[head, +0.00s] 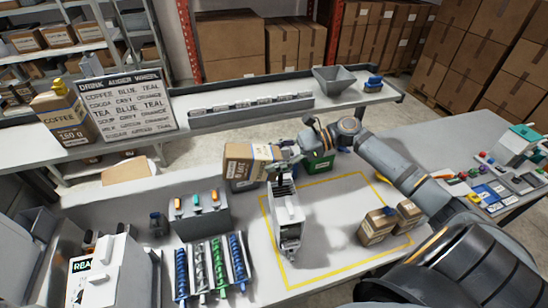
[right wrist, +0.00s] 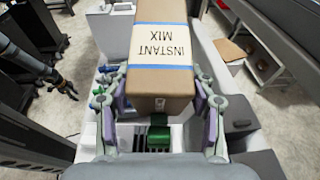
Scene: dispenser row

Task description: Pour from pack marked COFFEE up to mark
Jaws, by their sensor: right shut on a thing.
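My right gripper (head: 290,152) is shut on a brown pack (head: 243,165) with a white label. In the right wrist view this pack (right wrist: 160,85) sits between the fingers (right wrist: 157,110), and its label reads INSTANT MIX upside down. The pack is held in the air beside the top of a white dispenser (head: 287,215). I cannot tell whether anything flows from it. A larger pack marked COFFEE 160 g (head: 62,118) stands on the back counter at left. What looks like my left gripper (right wrist: 67,88) shows small in the right wrist view, its jaws unclear.
Two brown packs (head: 376,226) (head: 408,213) stand at the right of the yellow-outlined area. Blue, white and green augers (head: 212,268) lie left of the dispenser. A grey block with coloured knobs (head: 198,213) stands behind them. A sign (head: 126,104) leans on the back counter.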

